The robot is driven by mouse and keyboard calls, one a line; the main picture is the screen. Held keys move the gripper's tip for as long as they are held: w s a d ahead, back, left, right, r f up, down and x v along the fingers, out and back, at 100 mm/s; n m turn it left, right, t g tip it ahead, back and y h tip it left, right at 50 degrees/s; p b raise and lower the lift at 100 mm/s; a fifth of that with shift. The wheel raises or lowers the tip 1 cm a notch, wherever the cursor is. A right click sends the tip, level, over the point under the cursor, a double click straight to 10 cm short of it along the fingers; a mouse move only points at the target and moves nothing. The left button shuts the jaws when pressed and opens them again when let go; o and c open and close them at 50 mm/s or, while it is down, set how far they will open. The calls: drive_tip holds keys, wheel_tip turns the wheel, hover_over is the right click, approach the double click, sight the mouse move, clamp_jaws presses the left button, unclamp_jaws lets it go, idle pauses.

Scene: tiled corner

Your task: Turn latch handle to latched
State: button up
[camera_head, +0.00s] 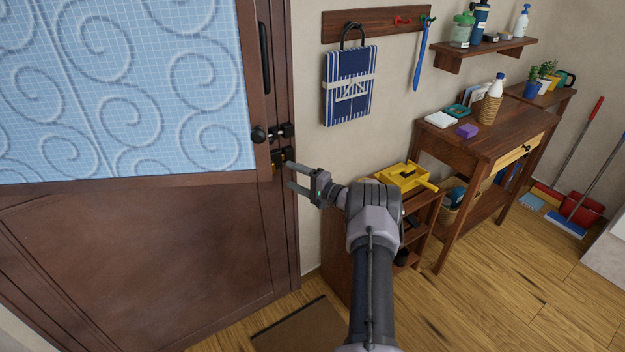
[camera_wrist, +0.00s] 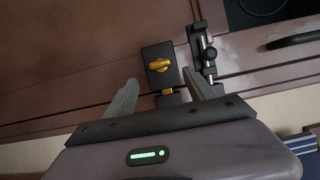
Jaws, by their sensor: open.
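The latch handle (camera_wrist: 159,65) is a small gold thumb-turn on a black plate, mounted near the edge of the brown door. In the wrist view it lies just beyond my fingertips, between their lines, with a gold bolt piece below it. In the head view the small gold latch (camera_head: 276,168) shows at the door edge, partly hidden. My gripper (camera_head: 292,176) is open and empty, pointing left at the latch. It also shows in the wrist view (camera_wrist: 160,80), fingers spread. I cannot tell whether either finger touches the latch.
A black slide bolt (camera_wrist: 207,50) sits close beside the latch. A black door handle (camera_head: 264,60) is above. A blue striped bag (camera_head: 350,88) hangs on the wall to the right. A yellow tool caddy (camera_head: 404,177) stands on a low shelf behind my arm.

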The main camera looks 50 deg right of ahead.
drive_tip(key=s+d+p, duration=0.1)
drive_tip(key=s+p, duration=0.1)
drive_tip(key=s, duration=0.9)
drive_tip(key=shift+s+d+p, duration=0.2)
drive_tip(key=shift+d+p, duration=0.1)
drive_tip(key=shift+d, duration=0.1)
